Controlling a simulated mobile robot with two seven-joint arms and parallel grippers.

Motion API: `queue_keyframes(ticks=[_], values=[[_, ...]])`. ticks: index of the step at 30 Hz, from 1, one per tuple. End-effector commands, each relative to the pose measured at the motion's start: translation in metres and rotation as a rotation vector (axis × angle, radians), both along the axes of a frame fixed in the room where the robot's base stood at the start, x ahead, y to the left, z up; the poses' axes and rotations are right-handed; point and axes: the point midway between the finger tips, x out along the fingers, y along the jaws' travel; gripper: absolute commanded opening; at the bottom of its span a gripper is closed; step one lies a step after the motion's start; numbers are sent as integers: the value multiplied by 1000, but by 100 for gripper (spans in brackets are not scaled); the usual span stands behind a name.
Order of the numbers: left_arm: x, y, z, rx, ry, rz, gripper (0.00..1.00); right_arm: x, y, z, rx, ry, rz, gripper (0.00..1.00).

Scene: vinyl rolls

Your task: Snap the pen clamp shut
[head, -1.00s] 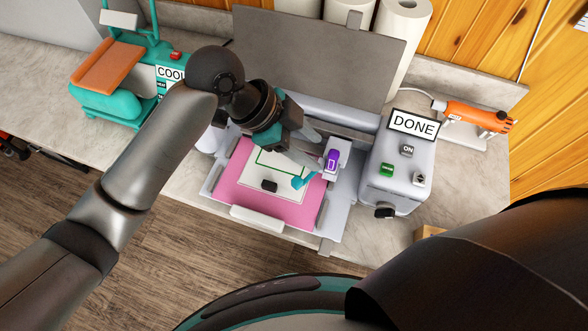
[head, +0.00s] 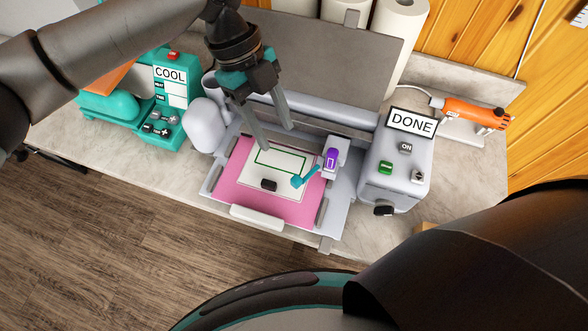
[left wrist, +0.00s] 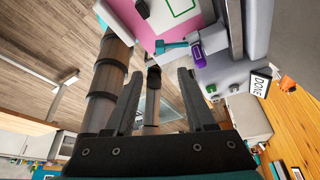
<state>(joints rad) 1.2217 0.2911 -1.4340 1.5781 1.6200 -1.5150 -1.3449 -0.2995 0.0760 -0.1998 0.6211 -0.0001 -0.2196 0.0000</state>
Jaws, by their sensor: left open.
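The pen clamp is on the white carriage of the cutting machine. It has a purple block (head: 331,159) and a teal lever (head: 304,178) reaching out to the left over the sheet. The purple block (left wrist: 198,56) and the teal lever (left wrist: 172,47) also show at the top of the left wrist view. The lever looks swung outward from the block. My left gripper (head: 279,141) is open and empty, up and to the left of the clamp, apart from it. Its two spread fingers show in the left wrist view (left wrist: 160,76). My right gripper is out of view.
A pink mat (head: 237,194) with a white sheet lies in the machine. The control box (head: 393,175) with a DONE sign (head: 412,122) stands right of the clamp. An orange tool (head: 475,114) lies farther right. A teal heat press (head: 120,103) stands at the left.

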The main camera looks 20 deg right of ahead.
Motion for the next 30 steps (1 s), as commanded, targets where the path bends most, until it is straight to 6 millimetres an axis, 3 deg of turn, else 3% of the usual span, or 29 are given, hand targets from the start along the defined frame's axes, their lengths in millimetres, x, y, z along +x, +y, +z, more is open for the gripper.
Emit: queue_keyframes(ticks=[9, 15, 21, 30], values=[[-24, -14, -66, 2, 3, 0, 55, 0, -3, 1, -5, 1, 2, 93], [-35, -21, -98, 1, 2, 1, 55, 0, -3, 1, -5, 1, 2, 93], [-41, -25, -114, 1, -1, 0, 55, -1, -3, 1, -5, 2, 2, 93], [-42, -25, -116, 1, -1, 1, 55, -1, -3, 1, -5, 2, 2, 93]])
